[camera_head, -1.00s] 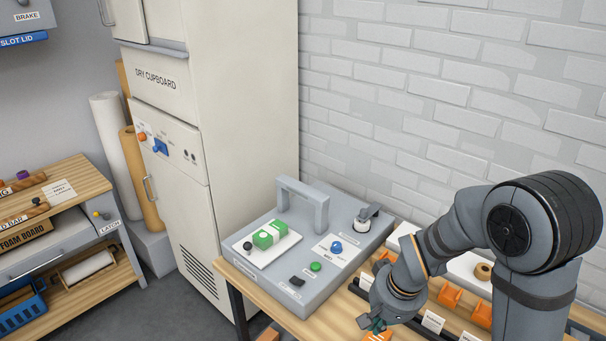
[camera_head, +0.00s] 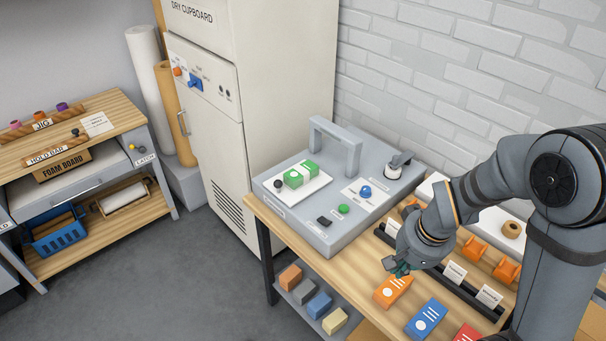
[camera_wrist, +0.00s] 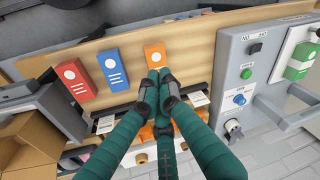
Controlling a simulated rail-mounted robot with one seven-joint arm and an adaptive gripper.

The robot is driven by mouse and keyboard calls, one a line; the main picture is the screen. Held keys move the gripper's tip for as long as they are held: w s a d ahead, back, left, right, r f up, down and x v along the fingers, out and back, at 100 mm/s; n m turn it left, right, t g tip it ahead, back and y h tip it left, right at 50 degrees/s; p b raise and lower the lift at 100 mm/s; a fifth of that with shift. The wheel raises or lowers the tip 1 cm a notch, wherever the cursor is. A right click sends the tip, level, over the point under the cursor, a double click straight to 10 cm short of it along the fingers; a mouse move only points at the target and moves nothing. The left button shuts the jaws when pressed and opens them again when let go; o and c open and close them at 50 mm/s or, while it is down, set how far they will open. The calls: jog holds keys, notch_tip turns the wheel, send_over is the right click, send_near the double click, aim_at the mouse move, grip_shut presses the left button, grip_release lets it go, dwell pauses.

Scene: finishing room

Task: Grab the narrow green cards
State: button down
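The green cards form a small block with a white band (camera_head: 300,173). They lie on the white plate on top of the grey machine (camera_head: 270,215); they also show at the right edge of the wrist view (camera_wrist: 301,58). My gripper (camera_head: 396,270) is over the front bench, to the right of the machine and well apart from the green cards. In the wrist view, its teal fingers (camera_wrist: 158,76) come together at the tips, with nothing seen held. The tips are close to an orange card pack (camera_head: 393,291); I cannot tell whether they touch it.
A blue pack (camera_head: 426,318) and a red pack (camera_head: 466,334) lie along the bench (camera_head: 365,275). A dark rack with orange holders (camera_head: 506,270) is behind them. The machine has a raised grey handle (camera_head: 335,145) behind the green cards, and knobs. A tall cupboard (camera_head: 285,90) stands behind it.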

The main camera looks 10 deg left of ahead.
jog(key=c, duration=2.5)
grip_release()
jog(key=o, duration=2.1)
jog(key=shift+c, duration=0.2)
